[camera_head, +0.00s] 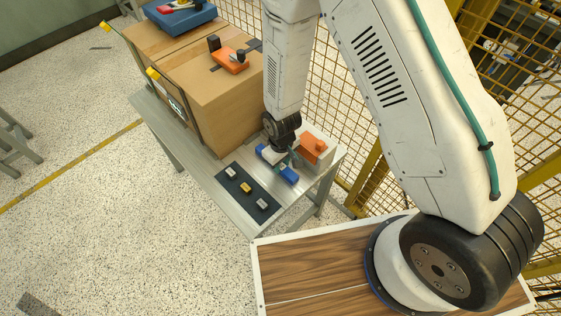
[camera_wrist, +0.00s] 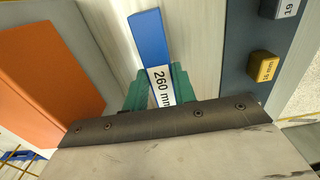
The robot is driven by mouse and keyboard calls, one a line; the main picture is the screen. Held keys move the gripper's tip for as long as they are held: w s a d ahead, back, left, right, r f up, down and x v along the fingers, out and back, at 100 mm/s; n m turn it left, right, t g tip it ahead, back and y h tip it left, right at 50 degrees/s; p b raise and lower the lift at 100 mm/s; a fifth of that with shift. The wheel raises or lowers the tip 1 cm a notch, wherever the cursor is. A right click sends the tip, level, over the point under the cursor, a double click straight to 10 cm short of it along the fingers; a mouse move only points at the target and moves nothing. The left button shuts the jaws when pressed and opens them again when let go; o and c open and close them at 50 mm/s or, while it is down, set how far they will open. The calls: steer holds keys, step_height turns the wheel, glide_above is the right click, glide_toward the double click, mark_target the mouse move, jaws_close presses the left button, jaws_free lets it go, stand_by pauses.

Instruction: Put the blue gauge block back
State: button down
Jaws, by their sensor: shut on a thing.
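In the head view the blue block (camera_head: 289,177) lies across under my gripper (camera_head: 280,157), over the metal table (camera_head: 205,170), between a dark mat and an orange piece. Its middle is hidden by the gripper. I cannot tell whether it touches the table.
The dark mat (camera_head: 240,195) carries a yellow block (camera_head: 246,187) and two grey ones. The orange piece (camera_head: 313,148) sits on a pale box at the right. Large cardboard boxes (camera_head: 210,95) stand at the table's left end. Yellow mesh fencing (camera_head: 345,110) runs behind.

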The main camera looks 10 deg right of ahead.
steer(key=shift+f, duration=0.1)
steer(key=c, duration=1.1)
jaws_free()
steer(key=shift+c, duration=0.2)
